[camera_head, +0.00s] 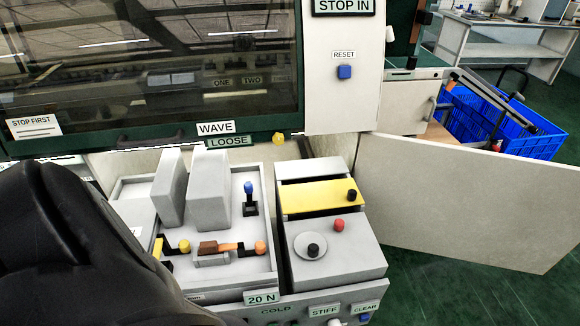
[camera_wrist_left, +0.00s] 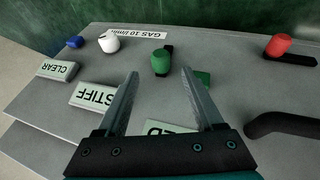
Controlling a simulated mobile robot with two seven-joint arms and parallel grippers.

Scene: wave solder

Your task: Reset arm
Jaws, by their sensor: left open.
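The blue button under the RESET label (camera_head: 344,72) is on the white upright panel in the head view. My left gripper (camera_wrist_left: 159,78) is open and empty in the left wrist view, with its two fingers apart over a grey panel (camera_wrist_left: 225,60). A green knob (camera_wrist_left: 160,62) shows between and just beyond the fingertips; I cannot tell whether they touch it. My left arm fills the lower left of the head view, and its gripper does not show there. My right gripper is in neither view.
The wrist view shows a white knob (camera_wrist_left: 109,41), a blue knob (camera_wrist_left: 75,42), a red lever (camera_wrist_left: 278,45) and a black handle (camera_wrist_left: 285,125). The head view shows a tray of levers (camera_head: 225,275), an open white door (camera_head: 470,200) and a blue crate (camera_head: 495,120).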

